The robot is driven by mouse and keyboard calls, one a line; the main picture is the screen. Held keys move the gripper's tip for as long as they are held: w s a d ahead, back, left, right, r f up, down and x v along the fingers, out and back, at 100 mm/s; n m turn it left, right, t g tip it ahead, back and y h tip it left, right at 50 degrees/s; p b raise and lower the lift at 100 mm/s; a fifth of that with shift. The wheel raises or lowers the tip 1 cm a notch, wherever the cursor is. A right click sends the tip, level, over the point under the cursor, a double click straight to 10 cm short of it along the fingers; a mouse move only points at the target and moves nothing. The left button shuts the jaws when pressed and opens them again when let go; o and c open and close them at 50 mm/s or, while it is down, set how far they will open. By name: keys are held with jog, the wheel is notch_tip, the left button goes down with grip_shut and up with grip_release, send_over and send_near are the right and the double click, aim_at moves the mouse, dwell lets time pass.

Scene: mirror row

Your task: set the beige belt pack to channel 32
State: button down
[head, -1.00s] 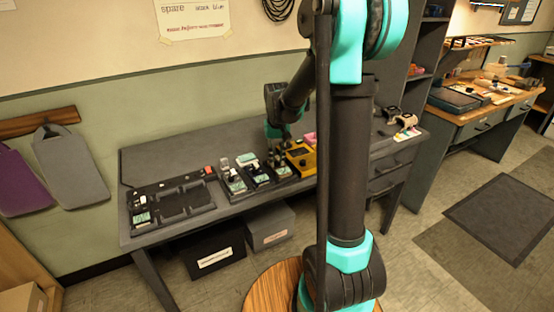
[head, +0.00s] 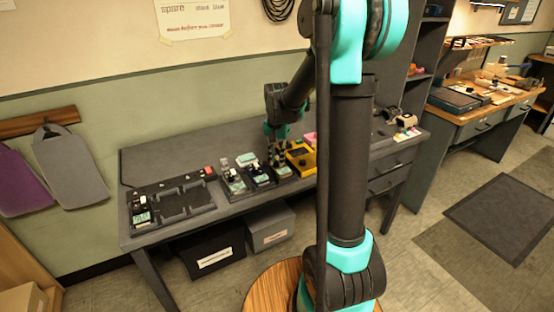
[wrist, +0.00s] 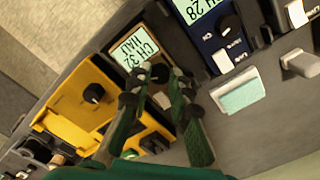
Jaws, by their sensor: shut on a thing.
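The beige belt pack (wrist: 135,48) lies between a yellow pack and a dark blue pack in the wrist view. Its lit screen reads CH 32, with a second line that looks like HAJ. My gripper (wrist: 157,78) is over it, with its fingers closed around the pack's dark knob (wrist: 159,73) just below the screen. The fingers hide part of the pack's lower face. In the head view my gripper (head: 278,163) reaches down to the packs on the grey bench, and the beige pack is mostly hidden there.
A pale green-topped block (wrist: 240,92) lies nearby. A dark tray (head: 170,200) fills the bench's left part.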

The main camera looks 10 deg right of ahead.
aim_at(277, 162)
dwell(0.3)
jog(key=c, duration=1.4)
grip_release()
jog(key=shift+o, duration=0.2)
notch_tip(277, 162, up, 12)
jog(key=s+d+f+n+t, duration=0.2)
jog(key=s+f+n, duration=0.1)
jog(key=s+f, duration=0.5)
jog(key=s+d+f+n+t, duration=0.2)
jog(key=s+f, duration=0.6)
jog(key=s, duration=0.6)
jog(key=shift+s+n, duration=0.2)
jog(key=shift+n, duration=0.6)
